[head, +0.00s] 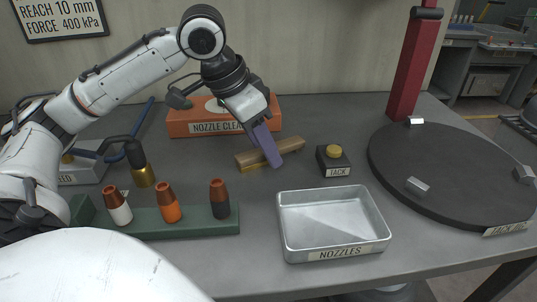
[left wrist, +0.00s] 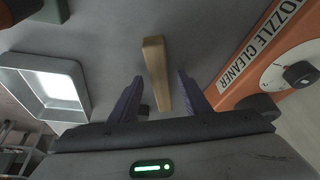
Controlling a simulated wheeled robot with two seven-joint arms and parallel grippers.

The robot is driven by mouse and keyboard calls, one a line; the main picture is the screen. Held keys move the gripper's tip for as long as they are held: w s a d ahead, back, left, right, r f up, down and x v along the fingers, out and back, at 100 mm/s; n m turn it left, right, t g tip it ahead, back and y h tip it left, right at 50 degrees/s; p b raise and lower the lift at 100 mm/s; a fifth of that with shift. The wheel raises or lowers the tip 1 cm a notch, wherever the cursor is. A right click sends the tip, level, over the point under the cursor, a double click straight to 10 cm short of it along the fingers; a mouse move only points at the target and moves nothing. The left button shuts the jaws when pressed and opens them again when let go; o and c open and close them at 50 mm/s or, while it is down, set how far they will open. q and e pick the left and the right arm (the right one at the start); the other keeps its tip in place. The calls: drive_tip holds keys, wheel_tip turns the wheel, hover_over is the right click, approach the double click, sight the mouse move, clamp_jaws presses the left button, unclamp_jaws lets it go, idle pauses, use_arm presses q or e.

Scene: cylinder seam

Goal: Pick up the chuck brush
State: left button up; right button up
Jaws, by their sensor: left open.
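The chuck brush (head: 291,146) lies on the grey bench in front of the orange nozzle cleaner, with a light wooden handle and a brass-coloured edge beneath its left part. My left gripper (head: 268,148) is over the brush in the head view, one purple finger crossing in front of the handle. In the left wrist view the open left gripper (left wrist: 160,80) has one finger on each side of the brush (left wrist: 155,58), with gaps visible. Whether the fingertips reach down beside the handle is hard to tell. My right gripper is not in view.
The orange nozzle cleaner (head: 190,124) stands close behind the brush. A small TACK block (head: 336,167) is to its right, the metal NOZZLES tray (head: 290,238) in front. A green rack (head: 180,224) holds several nozzles. A dark round table (head: 455,165) fills the right.

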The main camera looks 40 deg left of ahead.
use_arm(q)
drive_tip(key=shift+f, duration=0.1)
idle(0.3)
drive_tip(key=shift+f, duration=0.1)
idle(0.3)
clamp_jaws()
wheel_tip(320, 180, up, 10)
drive_tip(key=p, duration=0.4)
drive_tip(key=shift+r+p, duration=0.25)
drive_tip(key=shift+p, duration=0.1)
